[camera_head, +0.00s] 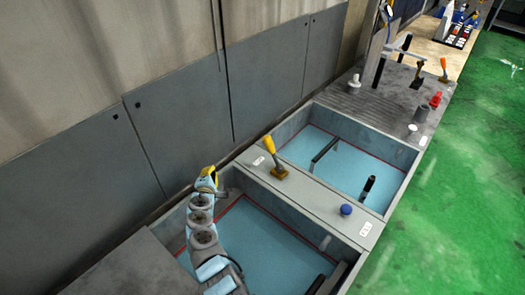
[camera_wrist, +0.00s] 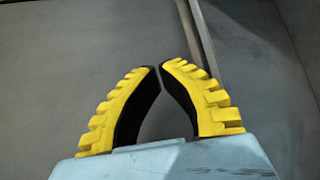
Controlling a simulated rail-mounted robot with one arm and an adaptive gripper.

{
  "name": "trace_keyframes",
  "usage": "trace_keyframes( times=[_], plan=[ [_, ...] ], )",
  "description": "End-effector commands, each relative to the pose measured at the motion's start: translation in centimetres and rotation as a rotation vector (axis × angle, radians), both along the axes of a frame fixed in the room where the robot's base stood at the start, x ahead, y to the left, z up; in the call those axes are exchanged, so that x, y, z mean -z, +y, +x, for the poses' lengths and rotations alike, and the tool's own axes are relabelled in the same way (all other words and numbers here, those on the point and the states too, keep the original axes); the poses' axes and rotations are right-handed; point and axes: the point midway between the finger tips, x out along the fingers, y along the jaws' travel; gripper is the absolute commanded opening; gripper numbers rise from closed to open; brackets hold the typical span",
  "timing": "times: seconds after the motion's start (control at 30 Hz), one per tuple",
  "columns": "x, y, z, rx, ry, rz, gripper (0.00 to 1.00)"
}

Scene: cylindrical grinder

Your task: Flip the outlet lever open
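A lever with a yellow handle and brass-coloured base (camera_head: 271,157) stands on the grey divider between two blue liquid-filled tanks in the head view. A second lever with an orange handle (camera_head: 443,68) stands farther off on the grey top. No label shows which is the outlet lever. My gripper (camera_head: 208,171) is at the near tank's back edge, left of the yellow lever and apart from it. In the wrist view my gripper (camera_wrist: 159,66) has its yellow-and-black fingertips almost together with nothing between them. No lever shows in the wrist view.
A blue knob (camera_head: 346,210) sits on the divider's right part. The near tank (camera_head: 270,245) and far tank (camera_head: 325,165) have raised grey rims and dark bars inside. Grey wall panels (camera_head: 185,125) rise behind. A red fitting (camera_head: 435,99) stands near the far lever.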

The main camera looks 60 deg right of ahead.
Motion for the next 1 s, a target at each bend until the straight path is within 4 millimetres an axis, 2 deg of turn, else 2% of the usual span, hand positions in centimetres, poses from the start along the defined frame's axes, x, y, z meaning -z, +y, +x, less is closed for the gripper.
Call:
trace_keyframes(
  times=[0.03, 0.1, 0.3, 0.5, 1.0],
  plan=[
    [-0.1, -1.8, -1.0, 0.060, 0.029, -0.029, 0.00],
    [-0.9, -3.8, -2.7, 0.135, 0.072, -0.066, 0.00],
    [-2.9, -7.2, -6.3, 0.291, 0.158, -0.138, 0.00],
    [-4.0, -8.2, -7.8, 0.350, 0.188, -0.163, 0.00],
    [-4.0, -8.9, -7.8, 0.353, 0.186, -0.164, 0.00]
  ],
)
